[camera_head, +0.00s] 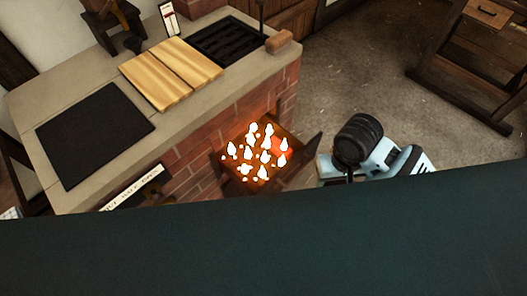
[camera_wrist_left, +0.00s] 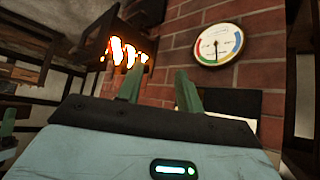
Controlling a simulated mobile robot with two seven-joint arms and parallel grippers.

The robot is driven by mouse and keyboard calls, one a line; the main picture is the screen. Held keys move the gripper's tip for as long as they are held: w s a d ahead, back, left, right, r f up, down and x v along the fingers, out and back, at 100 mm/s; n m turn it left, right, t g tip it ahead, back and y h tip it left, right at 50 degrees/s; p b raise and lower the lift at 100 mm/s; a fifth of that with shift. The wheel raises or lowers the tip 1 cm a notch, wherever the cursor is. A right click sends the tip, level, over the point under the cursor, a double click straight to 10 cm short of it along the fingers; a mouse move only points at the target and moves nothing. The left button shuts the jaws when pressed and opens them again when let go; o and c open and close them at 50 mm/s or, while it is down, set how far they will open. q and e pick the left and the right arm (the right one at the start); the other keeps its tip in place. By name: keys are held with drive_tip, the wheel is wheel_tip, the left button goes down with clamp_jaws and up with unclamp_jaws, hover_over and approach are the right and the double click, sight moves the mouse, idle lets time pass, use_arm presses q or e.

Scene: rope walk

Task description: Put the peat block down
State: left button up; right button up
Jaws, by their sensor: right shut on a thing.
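A small brown block (camera_head: 278,42) lies at the far right corner of the range top; I cannot tell for sure whether it is the peat block. My right gripper (camera_head: 325,168) is low beside the open firebox (camera_head: 253,155), close to its dark door (camera_head: 306,155). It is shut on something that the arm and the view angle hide. My left gripper (camera_wrist_left: 160,88) shows in the left wrist view with its two green fingers apart and nothing between them. It is out of the head view.
The brick range (camera_head: 60,98) carries a black plate (camera_head: 95,135), pale wooden boards (camera_head: 160,85) and a dark grate (camera_head: 228,42). Bright embers (camera_head: 262,157) glow in the firebox. A round gauge (camera_wrist_left: 218,45) hangs on brick. A wooden stand (camera_head: 465,85) is at right; floor between is clear.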

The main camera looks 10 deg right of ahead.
use_arm(q)
drive_tip(key=o, duration=0.4)
drive_tip(key=shift+w, duration=0.1)
drive_tip(key=shift+c, duration=0.2)
use_arm(e)
drive_tip(key=shift+w+f, duration=0.1)
drive_tip(key=shift+w, duration=0.1)
use_arm(q)
drive_tip(key=o, duration=0.5)
drive_tip(key=shift+w+a+r+p, duration=0.2)
drive_tip(key=shift+w+r+p, duration=0.45)
drive_tip(key=shift+r, duration=0.15)
drive_tip(key=shift+c, duration=0.2)
drive_tip(key=shift+w+r+t+p, duration=0.4)
drive_tip(key=shift+w+r, duration=0.15)
drive_tip(key=shift+r, duration=0.1)
use_arm(e)
drive_tip(key=w+d+f+n, duration=0.1)
drive_tip(key=w+d+f, duration=0.1)
drive_tip(key=f, duration=0.7)
drive_tip(key=w+d+f+n, duration=0.2)
drive_tip(key=w+d+f, duration=0.1)
drive_tip(key=f, duration=0.6)
drive_tip(key=shift+w+f, duration=0.2)
drive_tip(key=shift+f, duration=0.1)
